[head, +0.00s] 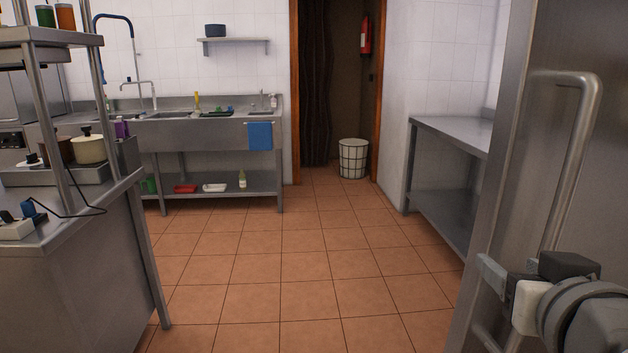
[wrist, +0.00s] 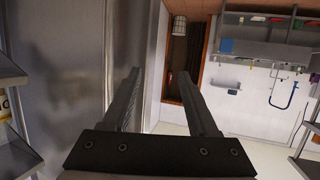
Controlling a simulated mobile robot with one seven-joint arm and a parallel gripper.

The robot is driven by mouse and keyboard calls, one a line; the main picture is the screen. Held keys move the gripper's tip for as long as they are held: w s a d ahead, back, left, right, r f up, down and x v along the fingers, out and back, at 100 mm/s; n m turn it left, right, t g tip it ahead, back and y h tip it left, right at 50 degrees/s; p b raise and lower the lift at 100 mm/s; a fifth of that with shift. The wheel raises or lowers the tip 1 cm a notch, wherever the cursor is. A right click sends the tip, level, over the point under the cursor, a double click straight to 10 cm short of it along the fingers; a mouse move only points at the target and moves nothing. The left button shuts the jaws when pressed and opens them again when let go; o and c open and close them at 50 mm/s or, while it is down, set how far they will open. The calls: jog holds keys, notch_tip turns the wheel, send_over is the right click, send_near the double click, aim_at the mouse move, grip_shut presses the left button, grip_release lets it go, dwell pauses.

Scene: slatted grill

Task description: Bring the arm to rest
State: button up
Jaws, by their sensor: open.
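My gripper (head: 481,297) shows at the lower right of the head view, in front of a tall steel door or panel. Its fingers point left, with a gap between them. In the wrist view, my gripper (wrist: 160,80) has two dark parallel fingers spread apart, with nothing between them. The wrist picture is upside down. The steel surface (wrist: 60,80) lies close on the left of the fingers there. Whether a finger touches it, I cannot tell.
A long vertical handle (head: 573,160) stands out from the steel door (head: 515,130) above my gripper. A steel table (head: 450,132) stands beyond it. A counter with pots (head: 95,270) is at the left, a sink bench (head: 190,132) at the back. The tiled floor (head: 300,270) between is clear.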

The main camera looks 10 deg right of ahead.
jog(key=w+a+f+n+g+y+p, duration=0.15)
jog(key=a+f+n+g+y, duration=0.45)
jog(key=a+f, duration=0.8)
notch_tip(320, 180, up, 21)
jog(key=a+m+g+p, duration=0.1)
jog(key=p, duration=1.7)
jog(key=shift+w+p, duration=0.15)
jog(key=shift+p, duration=0.15)
jog(key=shift+a+f, duration=0.1)
jog(key=shift+f, duration=0.05)
jog(key=shift+c, duration=0.7)
